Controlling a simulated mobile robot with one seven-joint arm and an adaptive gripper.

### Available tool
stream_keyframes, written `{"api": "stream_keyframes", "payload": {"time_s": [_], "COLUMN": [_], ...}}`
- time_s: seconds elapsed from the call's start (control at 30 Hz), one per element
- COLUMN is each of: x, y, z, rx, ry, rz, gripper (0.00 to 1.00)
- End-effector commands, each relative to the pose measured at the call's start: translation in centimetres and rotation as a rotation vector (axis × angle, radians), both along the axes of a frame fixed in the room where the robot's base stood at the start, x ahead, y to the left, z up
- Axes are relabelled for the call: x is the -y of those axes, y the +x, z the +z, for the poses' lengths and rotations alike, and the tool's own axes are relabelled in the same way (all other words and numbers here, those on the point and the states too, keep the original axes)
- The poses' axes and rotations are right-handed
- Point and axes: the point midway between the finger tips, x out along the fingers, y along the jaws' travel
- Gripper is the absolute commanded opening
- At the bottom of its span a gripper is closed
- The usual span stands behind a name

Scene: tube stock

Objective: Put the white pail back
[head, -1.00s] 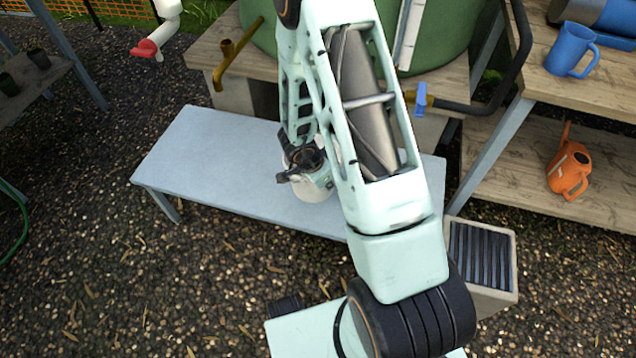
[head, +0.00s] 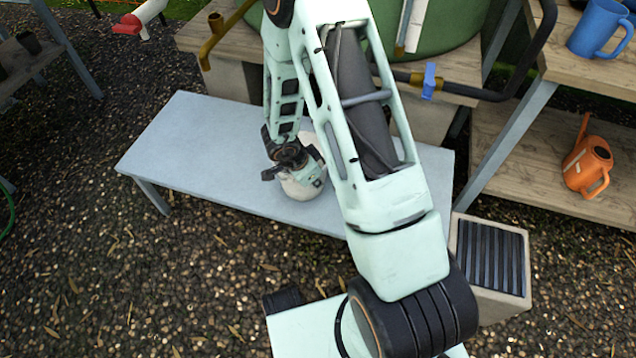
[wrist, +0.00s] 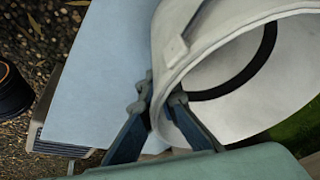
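The white pail (head: 302,186) is low over the pale blue-grey bench (head: 190,150), near its front edge. I cannot tell whether its base touches the bench. My gripper (head: 284,166) is at the pail's rim on its left side and hides part of it. In the wrist view the pail (wrist: 215,40) fills the upper right, its open mouth and a dark curved band inside showing. My gripper's fingers (wrist: 163,95) are close together, with the pail's wall between them, one outside and one inside. The bench (wrist: 100,70) shows to the left of the pail.
A block with a dark slatted top (head: 490,255) stands right of the bench. Wooden shelving at right carries a blue jug (head: 598,30) and an orange watering can (head: 588,168). The bench's left half is clear.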

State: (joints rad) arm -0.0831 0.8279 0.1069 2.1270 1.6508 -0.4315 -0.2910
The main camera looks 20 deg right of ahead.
Motion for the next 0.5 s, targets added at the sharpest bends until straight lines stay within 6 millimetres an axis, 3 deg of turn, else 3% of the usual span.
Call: {"api": "stream_keyframes", "payload": {"time_s": [0.27,0.5], "x": [0.0,-0.01], "y": [0.04,0.03], "z": [-0.12,-0.11], "rx": [0.001,0.001], "ry": [0.0,0.0], "rz": [0.0,0.0], "gripper": [0.0,0.22]}}
